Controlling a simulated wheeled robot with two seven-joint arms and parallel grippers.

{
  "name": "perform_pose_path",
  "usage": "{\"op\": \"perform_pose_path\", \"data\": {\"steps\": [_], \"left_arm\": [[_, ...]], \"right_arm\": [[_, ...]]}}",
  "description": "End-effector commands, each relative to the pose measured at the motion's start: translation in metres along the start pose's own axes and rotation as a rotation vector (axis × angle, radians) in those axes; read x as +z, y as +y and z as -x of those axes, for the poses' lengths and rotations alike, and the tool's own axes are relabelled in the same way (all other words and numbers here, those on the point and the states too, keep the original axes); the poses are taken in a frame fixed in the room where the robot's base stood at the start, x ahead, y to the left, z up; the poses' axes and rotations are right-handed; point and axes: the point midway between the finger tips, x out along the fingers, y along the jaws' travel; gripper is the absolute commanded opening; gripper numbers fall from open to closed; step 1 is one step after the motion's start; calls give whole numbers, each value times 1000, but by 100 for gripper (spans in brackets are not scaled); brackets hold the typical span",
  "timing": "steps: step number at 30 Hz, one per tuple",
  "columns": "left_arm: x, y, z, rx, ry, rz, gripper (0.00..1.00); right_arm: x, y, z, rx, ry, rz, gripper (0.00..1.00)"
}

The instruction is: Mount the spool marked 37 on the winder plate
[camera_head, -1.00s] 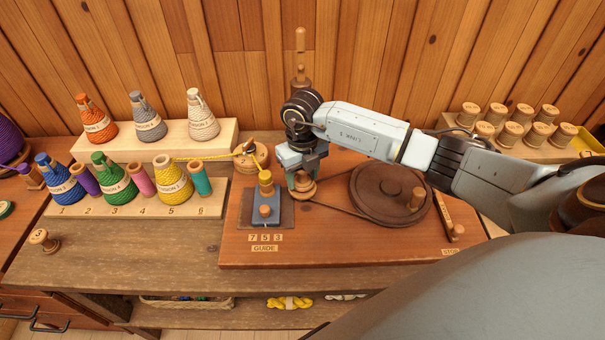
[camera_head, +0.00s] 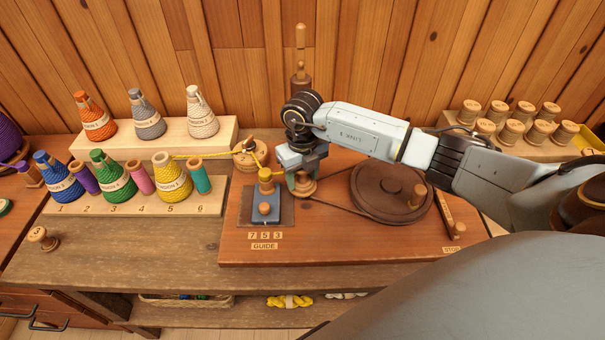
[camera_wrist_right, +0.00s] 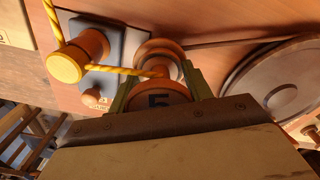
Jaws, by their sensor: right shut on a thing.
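My right gripper (camera_head: 303,177) is shut on a wooden spool at the small round winder plate (camera_head: 303,192). In the right wrist view the spool (camera_wrist_right: 158,97) sits between the fingers. The spool appears to stand upright on the plate, but the contact is hidden. Yellow yarn (camera_wrist_right: 122,71) runs from the guide post (camera_wrist_right: 72,62) to the spool. The guide (camera_head: 265,200) also shows in the head view, left of the gripper. My left gripper is out of view.
A large dark wheel (camera_head: 385,190) with a handle is belted to the plate. Several spare spools (camera_head: 510,130) stand on the back right rack. Yarn cones (camera_head: 172,180) stand at left. A loose spool (camera_head: 40,238) lies at the bench's left. The bench front (camera_head: 150,265) is clear.

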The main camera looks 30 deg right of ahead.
Motion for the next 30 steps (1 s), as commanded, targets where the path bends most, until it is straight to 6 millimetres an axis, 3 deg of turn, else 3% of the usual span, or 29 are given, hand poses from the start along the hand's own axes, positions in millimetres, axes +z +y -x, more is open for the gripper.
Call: {"op": "perform_pose_path", "data": {"steps": [2, 3, 5, 16, 30], "left_arm": [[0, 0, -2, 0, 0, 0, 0], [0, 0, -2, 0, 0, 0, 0], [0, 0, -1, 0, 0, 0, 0], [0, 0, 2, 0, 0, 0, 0], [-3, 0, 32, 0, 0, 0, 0]], "right_arm": [[0, 0, -2, 0, 0, 0, 27], [0, 0, -2, 0, 0, 0, 52], [0, 0, -2, 0, 0, 0, 59], [0, 0, 2, 0, 0, 0, 59], [0, 0, 40, -1, -1, 1, 59]]}}
